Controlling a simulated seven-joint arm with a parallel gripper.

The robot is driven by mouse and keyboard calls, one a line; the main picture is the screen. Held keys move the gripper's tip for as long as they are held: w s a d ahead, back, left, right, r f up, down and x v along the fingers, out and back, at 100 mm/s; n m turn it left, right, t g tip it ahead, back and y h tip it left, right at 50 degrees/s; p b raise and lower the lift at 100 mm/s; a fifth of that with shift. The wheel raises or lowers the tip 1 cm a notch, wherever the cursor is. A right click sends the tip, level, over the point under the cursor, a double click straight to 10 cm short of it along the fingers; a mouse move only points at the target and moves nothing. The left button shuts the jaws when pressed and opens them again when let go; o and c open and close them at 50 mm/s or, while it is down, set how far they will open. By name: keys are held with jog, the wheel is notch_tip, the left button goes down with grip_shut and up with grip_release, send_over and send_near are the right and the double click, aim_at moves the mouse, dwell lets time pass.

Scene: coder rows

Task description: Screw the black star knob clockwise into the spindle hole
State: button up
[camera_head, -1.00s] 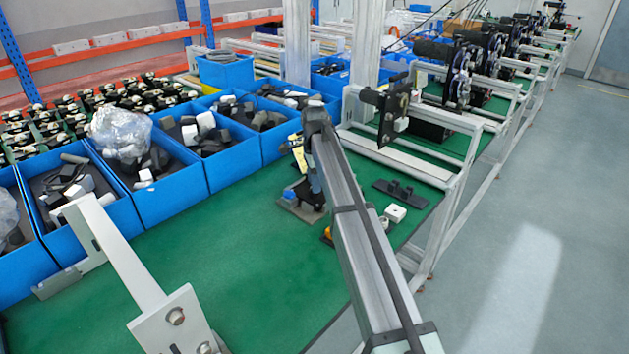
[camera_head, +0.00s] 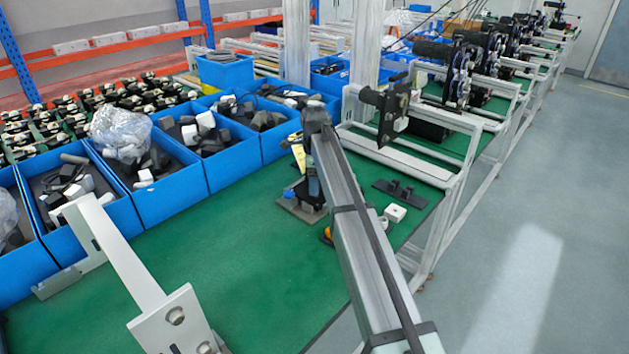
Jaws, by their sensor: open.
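My arm runs up from the lower right to the middle of the view, and its end is hidden behind its own links. I cannot make out my gripper's fingers. Just left of the arm, a dark upright fixture (camera_head: 309,197) with a yellow label stands on a grey base plate (camera_head: 298,211) on the green bench. My arm covers part of it. I cannot pick out the black star knob or the spindle hole for certain. A black plate with small upright pegs (camera_head: 400,190) lies right of the arm, beside a white block (camera_head: 395,213).
Blue bins (camera_head: 168,191) of parts line the bench's left and back. A pale metal bracket (camera_head: 130,265) stands at front left. A white metal frame (camera_head: 455,200) with a dark mounted part (camera_head: 390,112) bounds the right. Green bench top (camera_head: 240,270) is clear at front centre.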

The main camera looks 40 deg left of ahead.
jog(key=shift+r, duration=0.1)
notch_tip(320, 180, up, 14)
jog(key=shift+f, duration=0.2)
dwell(0.3)
